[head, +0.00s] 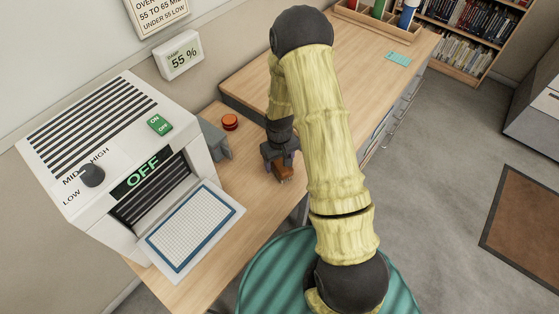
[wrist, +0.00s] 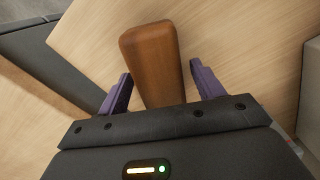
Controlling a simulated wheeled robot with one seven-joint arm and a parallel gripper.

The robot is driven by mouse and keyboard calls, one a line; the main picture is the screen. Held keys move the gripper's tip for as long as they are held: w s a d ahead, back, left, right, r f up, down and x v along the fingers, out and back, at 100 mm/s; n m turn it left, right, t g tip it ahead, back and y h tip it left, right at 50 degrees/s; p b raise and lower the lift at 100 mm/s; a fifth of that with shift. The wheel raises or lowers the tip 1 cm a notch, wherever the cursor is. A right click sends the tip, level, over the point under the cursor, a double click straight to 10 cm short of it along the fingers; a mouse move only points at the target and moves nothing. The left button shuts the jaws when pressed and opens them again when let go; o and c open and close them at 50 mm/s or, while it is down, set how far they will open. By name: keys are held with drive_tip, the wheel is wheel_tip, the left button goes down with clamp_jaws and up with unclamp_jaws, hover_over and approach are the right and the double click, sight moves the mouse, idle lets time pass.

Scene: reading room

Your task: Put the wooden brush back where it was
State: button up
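The wooden brush (head: 285,173) shows as a small brown block under my gripper (head: 280,160), above or on the light wood desk (head: 190,270). In the wrist view the brush (wrist: 153,60) is a rounded brown wooden piece lying lengthwise between the two purple fingers of my gripper (wrist: 160,78). A narrow gap shows beside the right finger, so the fingers look open around it. The near end of the brush is hidden behind the gripper body. I cannot tell whether the brush touches the desk.
A white machine (head: 110,150) reading OFF stands left, with a blue-framed filter panel (head: 195,230) before it. A teal stool (head: 265,275) stands in front. A wooden organizer (head: 380,22) is at the back.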

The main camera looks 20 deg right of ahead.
wheel_tip(320, 180, up, 12)
drive_tip(key=shift+r+b, duration=0.15)
drive_tip(key=shift+b, duration=0.2)
idle(0.4)
idle(0.4)
drive_tip(key=s+r+m+t, duration=0.2)
drive_tip(key=s+r, duration=0.9)
drive_tip(key=s, duration=0.3)
drive_tip(key=shift+s+m+t, duration=0.15)
drive_tip(key=shift+m+t, duration=0.15)
